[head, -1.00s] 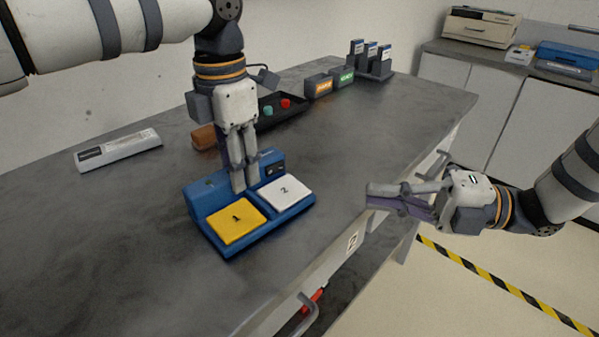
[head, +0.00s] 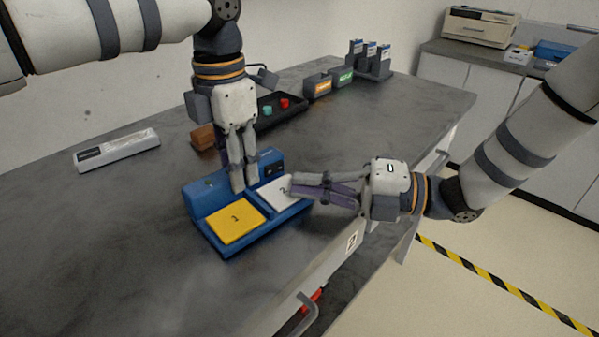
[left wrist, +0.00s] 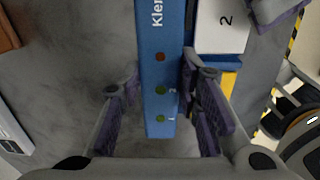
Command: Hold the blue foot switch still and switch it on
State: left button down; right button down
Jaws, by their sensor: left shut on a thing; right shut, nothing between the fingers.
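The blue foot switch (head: 207,198) lies on the grey table, with a yellow pedal marked 1 (head: 236,222) and a white pedal marked 2 (head: 270,196). My left gripper (head: 240,187) points down and is shut on its raised rear housing. In the left wrist view the fingers stand on both sides of the blue housing (left wrist: 158,75), which has small red and green lamps on top. My right gripper (head: 293,186) is shut and empty, its fingertips at the right edge of the white pedal; I cannot tell if they touch it. Part of it shows in the left wrist view (left wrist: 268,12).
A brown block (head: 202,137) and a black tray (head: 285,112) with teal and red knobs lie behind the switch. A pale flat device (head: 116,150) lies left. Orange (head: 318,85) and green-labelled (head: 342,77) boxes stand at the back. The table front is clear.

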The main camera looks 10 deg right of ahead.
aim_at(273, 167)
jog(key=shift+w+a, duration=0.25)
jog(key=shift+w, duration=0.4)
jog(key=shift+w+a, duration=0.25)
jog(key=shift+w, duration=0.35)
jog(key=shift+w, duration=0.75)
jog(key=shift+s+d, duration=0.1)
jog(key=shift+d, duration=0.05)
jog(key=shift+s+d, duration=0.2)
jog(key=shift+s, duration=0.1)
jog(key=shift+s+d, duration=1.25)
jog(key=s+d, duration=0.1)
jog(key=d, duration=0.8)
jog(key=shift+d, duration=0.2)
